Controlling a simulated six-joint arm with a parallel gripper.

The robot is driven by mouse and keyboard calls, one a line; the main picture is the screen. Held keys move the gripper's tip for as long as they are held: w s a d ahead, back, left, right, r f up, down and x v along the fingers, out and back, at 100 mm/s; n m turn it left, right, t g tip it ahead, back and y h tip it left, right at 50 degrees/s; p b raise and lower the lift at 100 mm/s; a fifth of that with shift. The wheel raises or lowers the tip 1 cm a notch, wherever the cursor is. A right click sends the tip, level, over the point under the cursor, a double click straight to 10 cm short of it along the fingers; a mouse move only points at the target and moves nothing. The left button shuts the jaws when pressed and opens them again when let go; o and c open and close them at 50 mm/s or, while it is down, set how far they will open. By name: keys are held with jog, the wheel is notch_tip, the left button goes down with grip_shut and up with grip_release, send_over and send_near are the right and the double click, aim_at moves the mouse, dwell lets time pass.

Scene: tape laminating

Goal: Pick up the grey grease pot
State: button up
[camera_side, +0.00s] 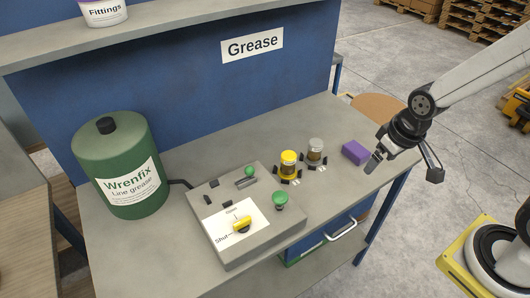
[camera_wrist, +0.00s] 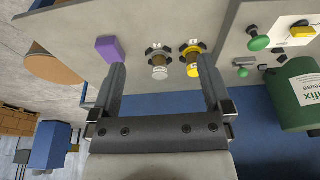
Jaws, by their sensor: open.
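The grey grease pot (camera_side: 315,151) stands upright in a dark clamp-like holder on the workbench, right of the yellow-topped pot (camera_side: 289,164) in the side view. In the wrist view the grey pot (camera_wrist: 159,67) shows between my fingers, with the yellow pot (camera_wrist: 192,62) to its right. My gripper (camera_side: 405,167) is open and empty, above the bench's right edge and to the right of the pots. Its two fingers also show spread apart in the wrist view (camera_wrist: 163,85). Neither finger touches a pot.
A purple block (camera_side: 355,153) lies between the grey pot and my gripper. A control box (camera_side: 245,215) with green knobs and a yellow valve handle stands left of the pots. A green Wrenfix drum (camera_side: 119,170) stands at the far left. A blue panel (camera_side: 190,90) backs the bench.

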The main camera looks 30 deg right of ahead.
jog(key=m+t+y, duration=0.1)
jog(key=m+y, duration=0.9)
jog(key=m, duration=1)
send_near(315, 151)
jog(key=s+a, duration=0.1)
jog(key=s+a+f, duration=0.1)
jog(key=s+a, duration=0.1)
jog(key=s+a+f, duration=0.1)
jog(key=s+a, duration=0.1)
jog(key=shift+a+f, duration=0.1)
jog(key=shift+a, duration=0.15)
jog(key=w+d+f+m+t, duration=0.2)
jog(key=w+d+m+t, duration=0.1)
jog(key=w+d+f+m+t, duration=0.1)
jog(key=m, duration=0.1)
jog(key=shift+w+d+t, duration=0.15)
jog(key=shift+d+t, duration=0.15)
jog(key=shift+w+d+m+t, duration=0.2)
jog(key=shift+d+m+t, duration=0.1)
jog(key=shift+m, duration=0.2)
jog(key=shift+x, duration=1.35)
jog(key=shift+a, duration=0.1)
